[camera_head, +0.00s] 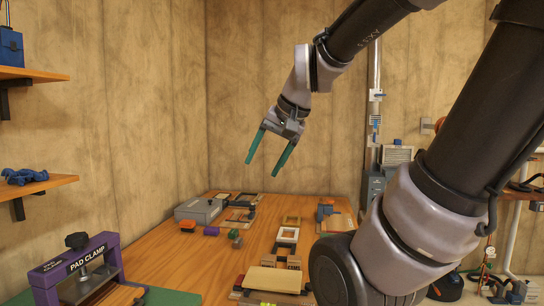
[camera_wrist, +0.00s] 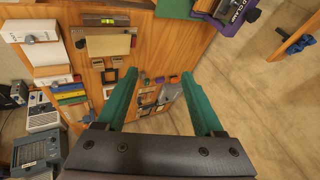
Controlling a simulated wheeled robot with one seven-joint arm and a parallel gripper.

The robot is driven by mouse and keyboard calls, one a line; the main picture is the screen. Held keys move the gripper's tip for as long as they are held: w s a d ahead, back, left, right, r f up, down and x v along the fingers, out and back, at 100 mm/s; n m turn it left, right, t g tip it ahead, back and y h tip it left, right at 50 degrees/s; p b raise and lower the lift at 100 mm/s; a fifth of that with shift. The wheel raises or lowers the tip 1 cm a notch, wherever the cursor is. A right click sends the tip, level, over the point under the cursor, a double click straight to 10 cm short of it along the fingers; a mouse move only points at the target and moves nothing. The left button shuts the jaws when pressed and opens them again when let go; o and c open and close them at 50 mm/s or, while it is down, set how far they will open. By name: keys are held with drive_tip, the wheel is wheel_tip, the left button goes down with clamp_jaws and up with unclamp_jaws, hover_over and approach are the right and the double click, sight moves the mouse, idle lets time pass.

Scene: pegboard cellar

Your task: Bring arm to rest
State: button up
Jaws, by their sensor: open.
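My gripper (camera_head: 269,147) hangs in the air above the wooden table (camera_head: 190,256), its two green fingers spread apart. Nothing shows between the fingers in the head view. In the wrist view my gripper (camera_wrist: 166,92) is also open, with the table (camera_wrist: 178,35) and its objects well below the fingertips. My arm reaches in from the upper right of the head view, bent at the wrist with the fingers tilted down to the left. My arm's lower links hide part of the table's right side.
A purple pad clamp (camera_head: 88,268) stands at the table's front left. A grey box (camera_head: 198,211), small blocks and frames and a cream board (camera_head: 272,279) lie on the table. Shelves (camera_head: 38,185) jut from the left wall. The air around my gripper is clear.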

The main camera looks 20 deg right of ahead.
drive_tip(key=s, duration=0.1)
drive_tip(key=s+r+n, duration=0.1)
drive_tip(key=s+t, duration=0.1)
drive_tip(key=shift+s+d+r+n+h, duration=0.15)
drive_tip(key=shift+s+r+n+h, duration=0.1)
drive_tip(key=shift+n+h, duration=0.05)
